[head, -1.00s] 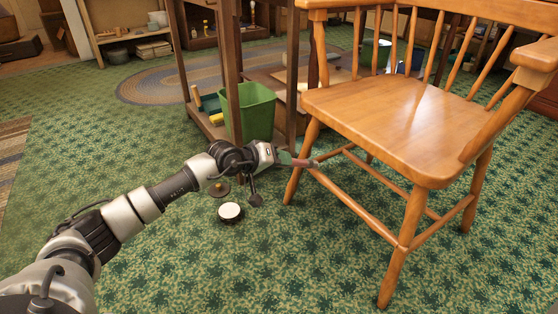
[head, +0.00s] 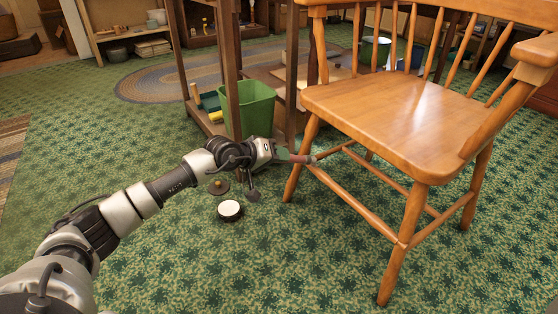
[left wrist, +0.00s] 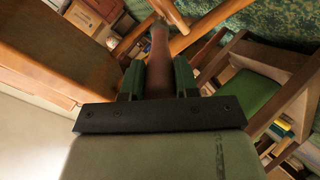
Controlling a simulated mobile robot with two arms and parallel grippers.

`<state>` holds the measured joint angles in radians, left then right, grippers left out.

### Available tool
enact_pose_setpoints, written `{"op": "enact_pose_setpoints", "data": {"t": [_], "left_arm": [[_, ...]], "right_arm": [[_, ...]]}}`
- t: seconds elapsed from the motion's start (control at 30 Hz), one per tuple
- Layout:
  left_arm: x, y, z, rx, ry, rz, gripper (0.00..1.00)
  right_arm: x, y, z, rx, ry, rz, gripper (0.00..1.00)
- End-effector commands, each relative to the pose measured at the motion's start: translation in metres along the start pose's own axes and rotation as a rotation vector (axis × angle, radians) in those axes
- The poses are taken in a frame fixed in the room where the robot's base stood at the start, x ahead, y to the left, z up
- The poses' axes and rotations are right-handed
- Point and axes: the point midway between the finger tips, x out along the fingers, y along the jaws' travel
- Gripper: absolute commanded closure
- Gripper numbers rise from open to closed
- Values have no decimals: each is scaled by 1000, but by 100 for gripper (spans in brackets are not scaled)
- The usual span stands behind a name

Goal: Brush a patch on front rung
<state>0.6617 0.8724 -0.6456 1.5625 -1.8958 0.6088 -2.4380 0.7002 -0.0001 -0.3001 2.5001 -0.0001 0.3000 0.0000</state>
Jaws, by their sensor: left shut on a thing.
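The wooden chair (head: 395,120) stands at the right in the head view. Its front rung (head: 355,205) runs low between the two front legs. My left gripper (head: 282,156) is shut on the handle of a brush (head: 300,159), whose tip end is at the chair's left front leg, near the rung's left end. I cannot tell whether the bristles touch the wood. In the left wrist view the brown brush handle (left wrist: 159,65) lies between the green fingers, pointing toward chair parts; the bristles are hard to make out. My right gripper is not in view.
An open round tin with white contents (head: 230,210) sits on the green carpet below my left gripper, with a lid-like disc (head: 218,187) beside it. The carpet in front is clear.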

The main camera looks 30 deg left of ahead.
Motion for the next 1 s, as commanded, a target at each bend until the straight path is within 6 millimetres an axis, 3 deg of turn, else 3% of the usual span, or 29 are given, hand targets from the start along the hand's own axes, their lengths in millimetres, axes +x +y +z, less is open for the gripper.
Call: {"op": "enact_pose_setpoints", "data": {"t": [0.5,1.0], "left_arm": [[0,-4,-6,1,2,0,99],[-1,3,1,1,2,1,99]], "right_arm": [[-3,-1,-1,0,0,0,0],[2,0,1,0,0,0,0]]}}
